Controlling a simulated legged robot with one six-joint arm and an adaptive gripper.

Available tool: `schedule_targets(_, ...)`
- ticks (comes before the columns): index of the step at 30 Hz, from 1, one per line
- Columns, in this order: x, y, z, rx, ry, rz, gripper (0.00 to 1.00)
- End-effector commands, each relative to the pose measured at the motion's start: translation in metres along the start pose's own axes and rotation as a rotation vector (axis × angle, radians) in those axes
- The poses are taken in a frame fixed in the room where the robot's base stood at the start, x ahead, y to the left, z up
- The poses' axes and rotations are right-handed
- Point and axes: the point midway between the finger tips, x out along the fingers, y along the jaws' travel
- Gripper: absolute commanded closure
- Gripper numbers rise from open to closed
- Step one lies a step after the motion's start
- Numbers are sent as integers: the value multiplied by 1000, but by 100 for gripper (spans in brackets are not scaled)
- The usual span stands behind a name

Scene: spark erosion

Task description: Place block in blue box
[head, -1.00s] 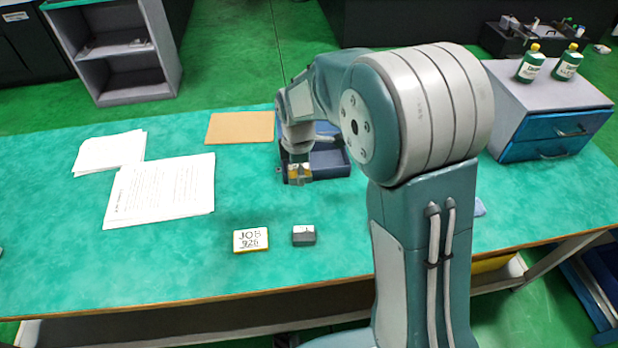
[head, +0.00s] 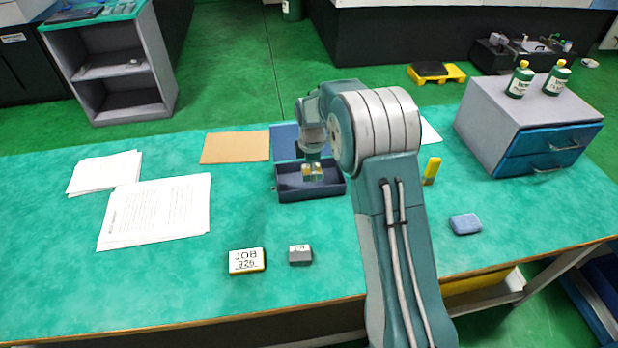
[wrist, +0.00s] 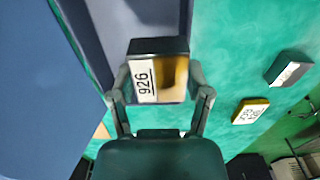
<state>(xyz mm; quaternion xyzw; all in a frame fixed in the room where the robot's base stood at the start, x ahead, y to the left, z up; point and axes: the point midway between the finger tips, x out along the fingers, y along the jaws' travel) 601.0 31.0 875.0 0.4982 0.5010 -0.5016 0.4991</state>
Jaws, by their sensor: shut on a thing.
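The blue box (head: 314,194) stands on the green table with its lid (head: 284,142) open at the back. My gripper (head: 312,172) is over the box's open top. It is shut on a block (head: 313,174) with brass-coloured and dark parts. In the wrist view the block (wrist: 172,75) sits between the two fingers of my gripper (wrist: 160,94) and shows a white label reading 926. Part of the box (wrist: 140,18) lies behind the block in that view. I cannot tell how far the block is above the box floor.
A JOB 926 sign (head: 247,261) and a small grey block (head: 300,255) stand in front. Papers (head: 155,212) and a brown board (head: 236,147) lie left. A blue sponge (head: 465,224), a yellow item (head: 431,171) and a drawer unit (head: 530,120) are right.

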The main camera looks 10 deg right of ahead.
Motion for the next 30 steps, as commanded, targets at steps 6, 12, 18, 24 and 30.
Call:
schedule_targets(6,24,22,-1,0,0,3,97)
schedule_targets(12,35,31,-2,0,0,3,97)
schedule_targets(18,63,30,-2,0,0,1,97)
schedule_targets(24,64,30,-2,0,0,4,97)
schedule_targets(30,66,30,-2,0,0,2,9)
